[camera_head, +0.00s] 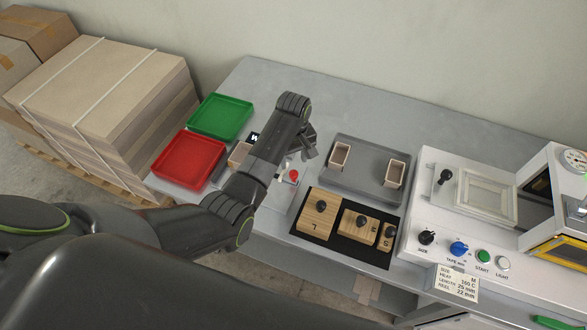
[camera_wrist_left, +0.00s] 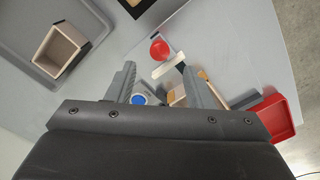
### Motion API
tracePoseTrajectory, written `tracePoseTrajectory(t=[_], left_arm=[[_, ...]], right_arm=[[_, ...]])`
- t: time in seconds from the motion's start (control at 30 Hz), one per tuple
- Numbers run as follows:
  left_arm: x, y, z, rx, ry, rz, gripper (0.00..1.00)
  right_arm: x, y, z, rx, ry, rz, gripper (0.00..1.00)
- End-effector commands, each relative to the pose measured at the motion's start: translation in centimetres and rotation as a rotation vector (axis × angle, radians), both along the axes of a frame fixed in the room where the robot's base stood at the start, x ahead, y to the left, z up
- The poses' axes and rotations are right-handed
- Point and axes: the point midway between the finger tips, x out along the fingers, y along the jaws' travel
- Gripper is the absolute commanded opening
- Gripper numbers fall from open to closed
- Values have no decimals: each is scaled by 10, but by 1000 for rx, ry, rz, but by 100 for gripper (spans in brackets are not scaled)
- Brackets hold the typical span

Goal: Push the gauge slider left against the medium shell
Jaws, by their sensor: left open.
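The gauge's red knob (camera_head: 294,175) sits beside a small white piece (camera_head: 283,176), which I take for the slider, just below my left gripper (camera_head: 304,148). In the left wrist view the red knob (camera_wrist_left: 160,49) lies beyond the fingertips, and the white piece (camera_wrist_left: 168,65) shows between the open fingers (camera_wrist_left: 158,72). I cannot tell whether a finger touches it. A beige shell (camera_head: 238,154), likely the medium one, stands left of my forearm, partly hidden by it. A beige edge (camera_wrist_left: 177,95) shows between the fingers in the wrist view. My right gripper is out of view.
A red tray (camera_head: 190,160) and a green tray (camera_head: 220,117) lie left. Right of the gripper, a grey tray (camera_head: 368,188) holds two open shells. Wooden blocks with knobs (camera_head: 318,214) sit on a black mat below it. A white machine (camera_head: 440,215) stands further right.

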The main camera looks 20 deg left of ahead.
Motion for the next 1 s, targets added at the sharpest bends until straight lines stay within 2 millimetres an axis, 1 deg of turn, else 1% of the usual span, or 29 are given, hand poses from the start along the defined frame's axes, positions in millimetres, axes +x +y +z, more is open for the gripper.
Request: tracePoseTrajectory(t=[0.03,0.2,0.4,0.57,0.83,0.87,1.0], left_arm=[[-2,0,-10,0,6,0,47],[-1,0,-37,0,4,-1,47],[0,0,-56,0,1,0,47],[0,0,-63,0,0,0,47],[0,0,-63,0,0,0,47],[0,0,-63,0,0,0,45],[0,0,-63,0,0,0,26]], right_arm=[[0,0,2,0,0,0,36],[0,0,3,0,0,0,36],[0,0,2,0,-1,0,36],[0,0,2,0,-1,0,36],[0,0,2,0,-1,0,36],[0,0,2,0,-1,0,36],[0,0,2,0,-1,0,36]])
